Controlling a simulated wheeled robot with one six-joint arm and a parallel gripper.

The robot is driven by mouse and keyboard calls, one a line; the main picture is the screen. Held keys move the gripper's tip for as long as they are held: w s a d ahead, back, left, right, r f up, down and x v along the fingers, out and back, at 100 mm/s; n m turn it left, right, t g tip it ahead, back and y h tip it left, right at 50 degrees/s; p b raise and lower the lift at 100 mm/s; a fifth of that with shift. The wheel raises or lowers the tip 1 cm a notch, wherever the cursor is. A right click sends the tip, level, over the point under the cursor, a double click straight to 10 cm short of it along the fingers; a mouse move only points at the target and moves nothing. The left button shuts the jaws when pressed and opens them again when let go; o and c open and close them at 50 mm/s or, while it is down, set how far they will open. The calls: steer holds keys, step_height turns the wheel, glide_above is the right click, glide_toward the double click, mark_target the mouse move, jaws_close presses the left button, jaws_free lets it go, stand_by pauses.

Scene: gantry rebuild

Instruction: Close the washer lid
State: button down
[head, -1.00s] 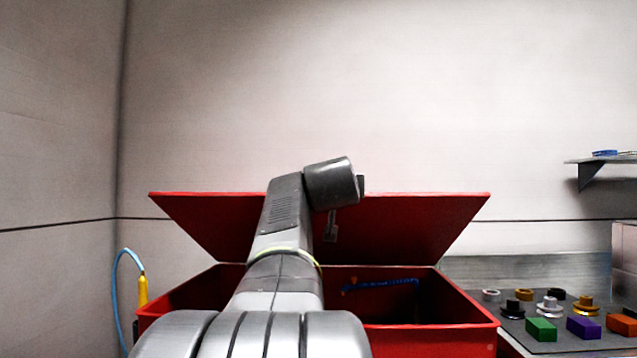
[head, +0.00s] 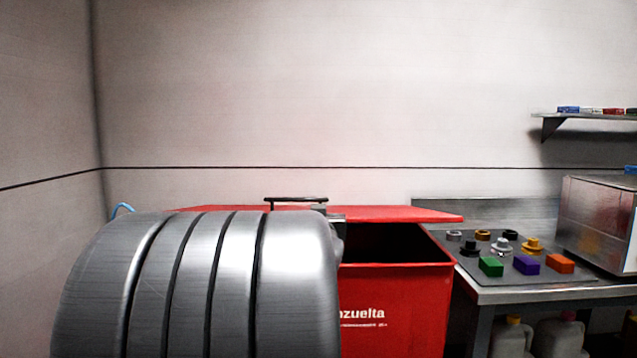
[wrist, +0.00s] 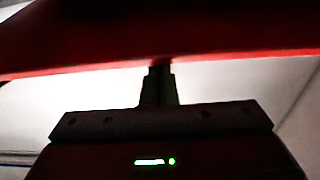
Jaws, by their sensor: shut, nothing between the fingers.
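The red washer (head: 400,300) stands ahead with its lid (head: 400,213) lowered close to level. A dark gap shows between the lid and the tub's right rim. A dark handle (head: 297,199) shows along the top of the lid. In the wrist view, the lid (wrist: 150,35) is a red panel across the top. My gripper (wrist: 160,68) is shut and empty, its fingertips at the panel's edge; I cannot tell whether they touch. In the head view, my arm hides the washer's left part and most of the gripper.
A steel table (head: 545,292) with small coloured blocks and round parts stands to the right. A metal box (head: 600,222) sits on its right end. A wall shelf (head: 590,114) is above. Containers stand under the table.

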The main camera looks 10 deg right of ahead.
steer(key=shift+s+a+f+b, duration=0.1)
steer(key=shift+s+f+b, duration=0.1)
steer(key=shift+f+b, duration=0.6)
steer(key=shift+s+f+b, duration=0.2)
steer(key=shift+f+b, duration=0.25)
steer(key=shift+f, duration=0.6)
steer(key=shift+s+a+f+b, duration=0.1)
steer(key=shift+s+f+b, duration=0.1)
steer(key=shift+f+b, duration=0.6)
steer(key=shift+f, duration=0.15)
